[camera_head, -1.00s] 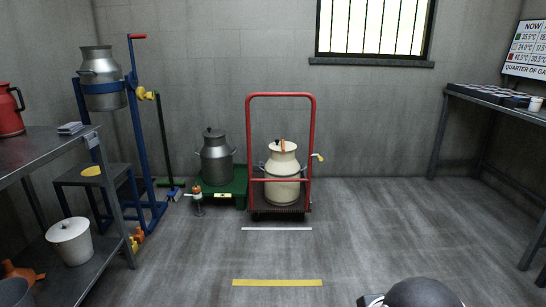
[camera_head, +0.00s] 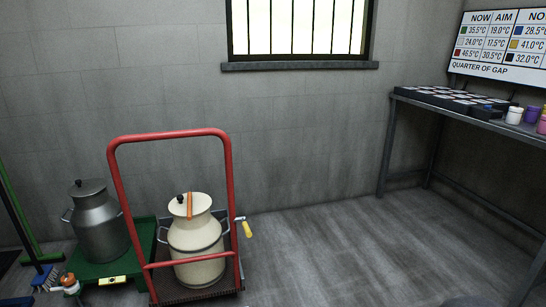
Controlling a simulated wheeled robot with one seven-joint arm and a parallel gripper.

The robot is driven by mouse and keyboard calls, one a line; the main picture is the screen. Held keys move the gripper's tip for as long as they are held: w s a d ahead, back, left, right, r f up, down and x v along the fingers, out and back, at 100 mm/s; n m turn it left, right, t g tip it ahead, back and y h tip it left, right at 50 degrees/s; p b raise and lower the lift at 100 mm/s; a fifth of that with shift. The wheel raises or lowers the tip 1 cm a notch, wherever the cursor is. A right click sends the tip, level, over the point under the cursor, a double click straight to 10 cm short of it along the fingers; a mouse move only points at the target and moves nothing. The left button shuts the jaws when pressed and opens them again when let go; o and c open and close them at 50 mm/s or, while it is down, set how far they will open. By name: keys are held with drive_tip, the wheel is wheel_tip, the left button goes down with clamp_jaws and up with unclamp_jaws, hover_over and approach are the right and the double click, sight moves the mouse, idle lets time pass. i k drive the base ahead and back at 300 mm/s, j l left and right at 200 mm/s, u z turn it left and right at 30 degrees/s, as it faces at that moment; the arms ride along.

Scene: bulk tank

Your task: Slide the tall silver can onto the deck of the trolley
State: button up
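The tall silver can (camera_head: 100,226), grey metal with a dark-knobbed lid and side handles, stands upright on a low green platform (camera_head: 147,238) at the left. The trolley (camera_head: 113,205) is right beside it, with a red tube frame and a dark deck (camera_head: 212,294) low down. A cream can (camera_head: 195,248) with an orange strip over its lid stands on that deck, behind the frame's low crossbar. The deck is partly hidden by this can and the crossbar. My gripper is not in view.
A yellow-handled lever (camera_head: 246,228) sticks out at the trolley's right. A small orange-topped fitting (camera_head: 68,281) and a blue brush (camera_head: 45,278) are by the platform's left front. Floor right of the trolley is clear up to a table (camera_head: 468,118) with trays and cups.

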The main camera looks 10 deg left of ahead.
sight(98, 224)
drive_tip(key=i+l, duration=0.15)
drive_tip(key=i, duration=0.6)
drive_tip(key=i+l+z, duration=0.1)
drive_tip(key=i, duration=0.65)
drive_tip(key=i+l, duration=0.2)
drive_tip(key=i, duration=0.55)
drive_tip(key=i+j+u, duration=0.1)
drive_tip(key=i+u, duration=0.3)
drive_tip(key=i+j+u, duration=0.1)
drive_tip(key=u, duration=0.35)
drive_tip(key=i+l+u, duration=0.15)
drive_tip(key=i+u, duration=0.25)
drive_tip(key=i+l+u, duration=0.2)
drive_tip(key=u, duration=0.2)
drive_tip(key=i+u, duration=0.45)
drive_tip(key=i, duration=0.5)
